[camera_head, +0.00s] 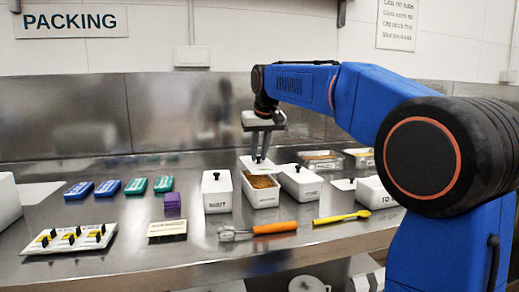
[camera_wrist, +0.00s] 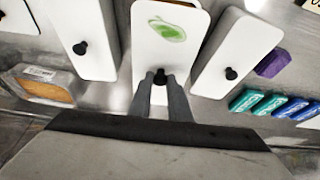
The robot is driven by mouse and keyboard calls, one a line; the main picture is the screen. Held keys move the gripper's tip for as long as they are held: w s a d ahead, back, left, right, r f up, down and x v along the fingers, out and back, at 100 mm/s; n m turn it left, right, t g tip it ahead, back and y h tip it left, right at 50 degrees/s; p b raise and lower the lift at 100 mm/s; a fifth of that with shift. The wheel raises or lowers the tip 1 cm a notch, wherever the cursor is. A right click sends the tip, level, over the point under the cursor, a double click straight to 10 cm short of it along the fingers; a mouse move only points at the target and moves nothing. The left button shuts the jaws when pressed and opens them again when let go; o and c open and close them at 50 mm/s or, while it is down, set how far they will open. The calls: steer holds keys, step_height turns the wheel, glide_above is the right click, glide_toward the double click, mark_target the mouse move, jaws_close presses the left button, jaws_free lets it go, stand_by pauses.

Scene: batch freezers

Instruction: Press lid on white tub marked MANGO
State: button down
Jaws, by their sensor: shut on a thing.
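An open white tub (camera_head: 262,198) with orange-brown contents stands mid-counter in the head view. No marking on it is readable. A white lid (camera_head: 254,166) is over its back part, leaving the contents visible at the front; I cannot tell whether it touches the rim. My gripper (camera_head: 260,158) is shut on the lid's black knob. In the wrist view my gripper (camera_wrist: 162,78) has both fingers on that knob, and the lid (camera_wrist: 150,28) bears a green fruit picture. The lid hides most of the tub there.
Lidded white tubs stand close on the left (camera_head: 217,200) and right (camera_head: 300,188). An orange-handled tool (camera_head: 274,228) and a yellow spoon (camera_head: 341,218) lie in front. A card (camera_head: 167,229), purple block (camera_head: 172,203) and several coloured packs (camera_head: 108,187) are at the left.

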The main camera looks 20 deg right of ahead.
mark_target(259, 164)
steer(key=shift+f, duration=2.15)
steer(key=shift+f, duration=0.2)
stand_by(0.6)
steer(key=c, duration=1.6)
jaws_free()
steer(key=shift+o, duration=0.8)
steer(key=o, duration=0.4)
steer(key=shift+c, duration=0.2)
steer(key=shift+r, duration=3.5)
